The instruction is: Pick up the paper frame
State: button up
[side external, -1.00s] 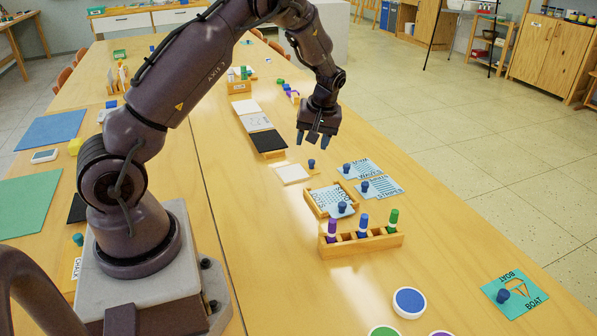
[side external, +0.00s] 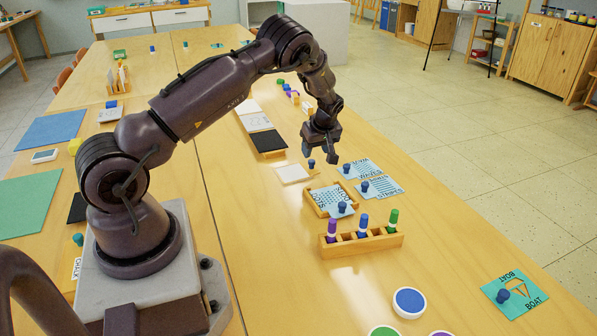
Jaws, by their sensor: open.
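A thin, flat tan frame around a white sheet (side external: 293,173) lies on the table and looks like the paper frame. A blue knob (side external: 311,163) stands at its right edge. My gripper (side external: 320,156) points down with its fingers apart and empty. It is just above the knob and slightly to its right in the picture. I cannot tell the exact gap between the fingertips and the knob.
To the right lie blue stencil cards with knobs (side external: 364,168) and a wooden tray (side external: 318,203) with a dotted stencil. In front is a wooden marker rack (side external: 340,248). Behind is a row of pads (side external: 268,143). A boat stencil (side external: 515,292) lies far right.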

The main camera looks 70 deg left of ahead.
aim_at(312, 161)
jog(key=x, duration=0.5)
jog(key=shift+s+d+f, duration=0.1)
grip_shut()
